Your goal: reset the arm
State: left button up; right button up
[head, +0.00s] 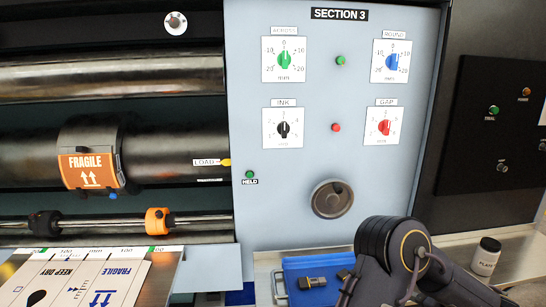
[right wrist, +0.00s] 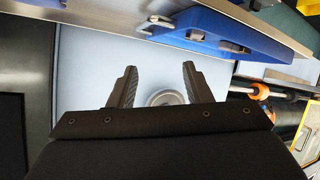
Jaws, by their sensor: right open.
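My right arm (head: 400,260) comes in at the lower right of the head view, in front of the ledge below the Section 3 panel (head: 310,225). Its fingertips cannot be made out in the head view. In the right wrist view my right gripper (right wrist: 157,80) is open, with nothing between its two dark fingers. The round grey handwheel (head: 332,198) shows beyond the fingers in the right wrist view (right wrist: 168,97); the fingers do not visibly touch it. My left gripper is in neither view.
A blue tray (head: 310,263) holding small dark parts (head: 312,282) sits on the ledge below the panel. Rollers (head: 170,160) and a shaft with an orange collar (head: 157,221) lie left. Printed cardboard (head: 75,280) lies lower left.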

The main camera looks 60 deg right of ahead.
jog(key=w+d+r+m+h+p, duration=0.15)
jog(key=w+r, duration=0.25)
jog(key=w, duration=0.4)
jog(key=w+d+r+h, duration=0.3)
jog(key=w+r, duration=0.2)
jog(key=w, duration=0.2)
jog(key=w+a+r+m+g+p, duration=0.15)
jog(key=w+a+r+m, duration=0.25)
jog(key=w+a, duration=0.8)
jog(key=w+a+f+n+y, duration=0.15)
jog(key=a+y, duration=0.25)
jog(key=a, duration=0.8)
jog(key=w+a+n+y, duration=0.1)
jog(key=w+a+y, duration=0.3)
jog(key=a, duration=0.7)
jog(key=s+a+f+n+g+y, duration=0.1)
jog(key=s+a+n+g+y, duration=0.1)
jog(key=s+a, duration=0.3)
jog(key=s+a+f+n+g+y+p, duration=0.1)
jog(key=s+a+y, duration=0.3)
jog(key=a, duration=0.8)
jog(key=shift+s+a+n+g+y, duration=0.3)
jog(key=shift+s+n+g+y, duration=0.2)
jog(key=shift+n, duration=0.2)
jog(key=shift+w+f, duration=0.1)
